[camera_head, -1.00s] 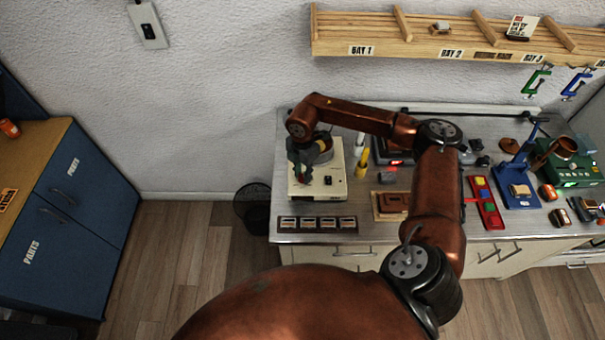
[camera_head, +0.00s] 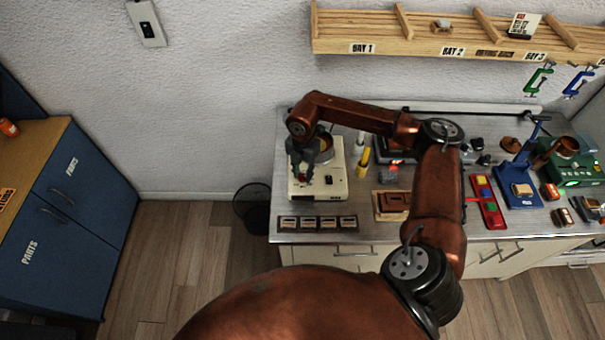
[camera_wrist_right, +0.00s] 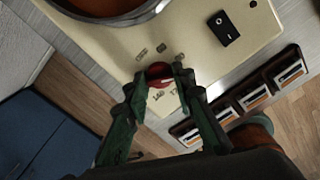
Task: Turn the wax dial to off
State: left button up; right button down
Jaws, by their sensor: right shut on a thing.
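The wax dial is a small red knob (camera_wrist_right: 159,74) on the top face of a beige wax unit (camera_head: 334,184), with printed marks around it, including "140". My right gripper (camera_wrist_right: 160,80) is shut on the dial, one dark green finger on each side of it. In the head view the right gripper (camera_head: 302,168) is over the left part of the unit and hides the dial. A round wax pot (camera_wrist_right: 105,8) sits in the unit behind the dial. I cannot read the dial's setting. My left gripper is not in view.
A black rocker switch (camera_wrist_right: 223,28) is on the same face, right of the dial. A dark rack (camera_head: 317,224) of small pieces lies in front of the unit. Yellow and white bottles (camera_head: 362,160) stand close to its right. A black bin (camera_head: 252,206) stands left of the bench.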

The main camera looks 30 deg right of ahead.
jog(key=n+b, duration=0.1)
jog(key=n, duration=0.4)
jog(key=shift+n+b, duration=0.3)
jog(key=n+b, duration=0.2)
jog(key=n, duration=0.4)
jog(key=n+b, duration=0.1)
jog(key=n, duration=0.4)
jog(key=shift+n+b, duration=0.4)
jog(key=n+b, duration=0.1)
jog(key=n, duration=0.4)
jog(key=shift+n+b, duration=0.35)
jog(key=shift+n, duration=0.05)
jog(key=c, duration=1.6)
grip_release()
jog(key=shift+r, duration=0.15)
